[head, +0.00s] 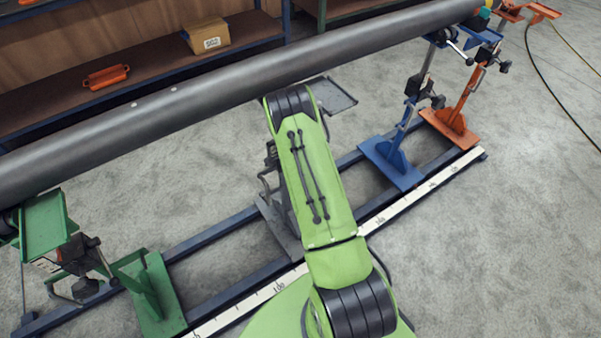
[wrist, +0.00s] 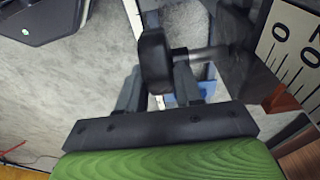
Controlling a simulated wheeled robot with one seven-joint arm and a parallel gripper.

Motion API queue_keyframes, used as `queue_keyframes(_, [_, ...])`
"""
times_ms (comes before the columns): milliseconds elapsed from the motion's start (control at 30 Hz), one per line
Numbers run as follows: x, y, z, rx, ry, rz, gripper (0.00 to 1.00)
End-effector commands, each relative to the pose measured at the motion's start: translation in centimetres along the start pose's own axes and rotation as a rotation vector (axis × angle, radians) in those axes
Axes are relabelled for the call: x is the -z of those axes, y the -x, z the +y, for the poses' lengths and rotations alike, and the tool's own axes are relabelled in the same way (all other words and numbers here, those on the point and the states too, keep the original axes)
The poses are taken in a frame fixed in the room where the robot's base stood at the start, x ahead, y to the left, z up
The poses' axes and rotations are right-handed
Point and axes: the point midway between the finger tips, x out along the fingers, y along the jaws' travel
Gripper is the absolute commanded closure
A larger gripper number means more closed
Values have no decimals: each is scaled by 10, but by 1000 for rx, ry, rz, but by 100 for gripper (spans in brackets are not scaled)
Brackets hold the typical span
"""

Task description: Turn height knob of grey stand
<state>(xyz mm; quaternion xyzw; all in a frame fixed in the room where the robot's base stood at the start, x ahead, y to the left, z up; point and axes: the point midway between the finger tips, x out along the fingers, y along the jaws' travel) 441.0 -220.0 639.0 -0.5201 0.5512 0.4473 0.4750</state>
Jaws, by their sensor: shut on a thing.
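The grey stand stands on the rails in the head view, partly hidden behind my green arm. Its flat grey tray (head: 337,96) shows right of the arm, under the pipe, and its grey base (head: 279,228) shows on the left. In the wrist view, a black knob (wrist: 155,58) on a metal shaft (wrist: 206,54) lies between the two dark fingers of my gripper (wrist: 158,86). The gripper is shut on this knob. In the head view, the gripper and the knob are hidden by my arm.
A long dark pipe (head: 200,93) crosses above the stands. A green stand (head: 150,290) is at left, with blue (head: 392,160) and orange (head: 450,128) stands at right. A white scale strip (head: 385,215) runs along the front rail. Open floor lies at right.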

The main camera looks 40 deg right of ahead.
Motion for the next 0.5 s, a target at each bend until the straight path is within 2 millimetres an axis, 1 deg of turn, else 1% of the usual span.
queue_keyframes(300, [-1,0,0,-1,4,-22,96])
queue_keyframes(333, [-1,0,0,-1,4,-22,64])
queue_keyframes(400, [0,0,0,-1,4,-21,53])
queue_keyframes(467, [0,0,0,-1,3,-21,45])
queue_keyframes(500, [0,0,0,-1,3,-21,45])
